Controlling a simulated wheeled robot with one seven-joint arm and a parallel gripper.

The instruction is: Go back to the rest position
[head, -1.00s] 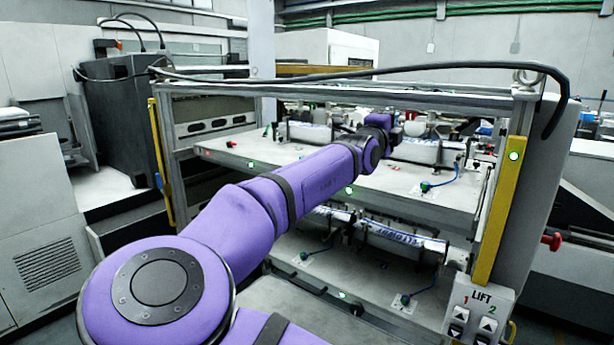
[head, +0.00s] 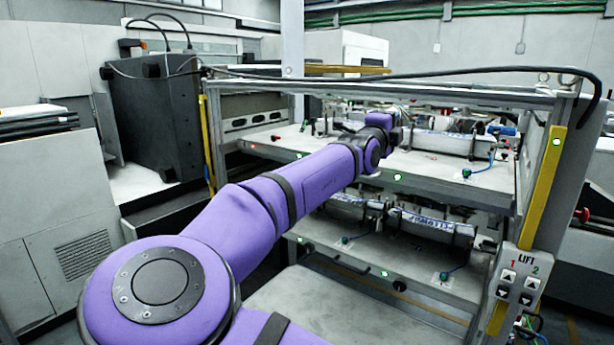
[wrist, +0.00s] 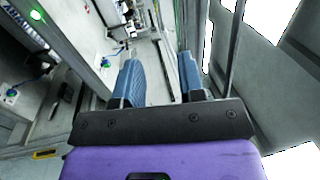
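My purple arm (head: 300,190) reaches from the lower left of the head view toward the magazine rack (head: 400,181). Its wrist end shows in front of the upper shelf, and the fingers cannot be made out there. In the wrist view my gripper (wrist: 158,65) has its two blue ribbed fingers well apart. Nothing shows between them but the background. The rack's shelf edges (wrist: 85,40) run along the left of the wrist view.
Metal rollers lie on the upper shelf (head: 440,143) and the lower shelf. A yellow-striped post with a LIFT button panel (head: 519,275) stands at the rack's right. A dark grey cabinet (head: 155,120) and pale machines (head: 55,220) stand left. Floor shows below the rack.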

